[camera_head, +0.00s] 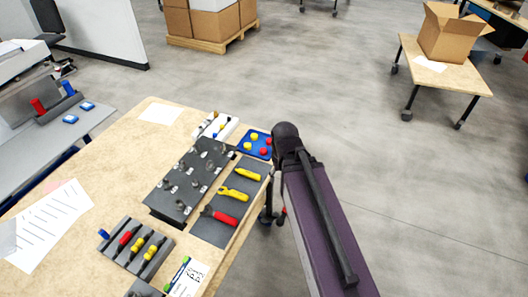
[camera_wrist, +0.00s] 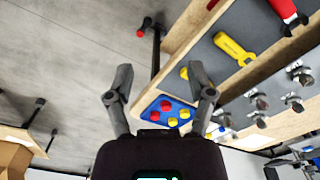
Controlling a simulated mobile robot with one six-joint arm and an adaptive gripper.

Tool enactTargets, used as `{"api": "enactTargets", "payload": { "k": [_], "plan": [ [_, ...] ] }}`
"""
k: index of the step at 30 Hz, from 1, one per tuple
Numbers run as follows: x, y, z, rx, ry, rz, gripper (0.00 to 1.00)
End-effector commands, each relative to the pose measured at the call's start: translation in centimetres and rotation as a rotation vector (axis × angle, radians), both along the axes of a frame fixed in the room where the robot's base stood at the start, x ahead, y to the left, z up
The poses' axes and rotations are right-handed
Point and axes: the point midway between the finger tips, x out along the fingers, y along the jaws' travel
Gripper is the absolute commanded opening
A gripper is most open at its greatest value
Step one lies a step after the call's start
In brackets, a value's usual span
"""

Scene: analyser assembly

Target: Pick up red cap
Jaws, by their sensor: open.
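Two red caps sit in a small blue tray (camera_head: 243,151) together with two yellow caps, at the table's right edge. One red cap (camera_head: 268,141) is near the back right of the tray, the other (camera_head: 263,152) nearer the front. In the wrist view the tray (camera_wrist: 147,124) lies beyond and between my fingers, with one red cap (camera_wrist: 166,105) and another red cap (camera_wrist: 155,116) visible. My gripper (camera_wrist: 160,95) is open and empty, apart from the caps.
The wooden table (camera_head: 155,113) holds a dark rack (camera_head: 190,175) with several metal fittings and a grey mat (camera_head: 208,230) with yellow and red-handled tools. A white holder (camera_head: 215,126) stands behind the rack, close to the tray. Open floor lies right of the table.

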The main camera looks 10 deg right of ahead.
Motion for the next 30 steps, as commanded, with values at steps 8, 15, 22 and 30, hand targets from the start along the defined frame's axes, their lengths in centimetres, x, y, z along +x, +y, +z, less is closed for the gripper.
{"api": "enactTargets", "payload": {
  "k": [8, 15, 22, 30],
  "plan": [
    [5.9, 0.1, -0.5, 0.000, 0.000, 0.026, 0.70],
    [15.2, 0.6, -1.3, 0.001, 0.000, 0.080, 0.70],
    [23.8, 0.7, -2.0, 0.001, 0.000, 0.125, 0.70],
    [28.6, 0.7, -2.3, 0.001, 0.000, 0.155, 0.70]
  ]
}}
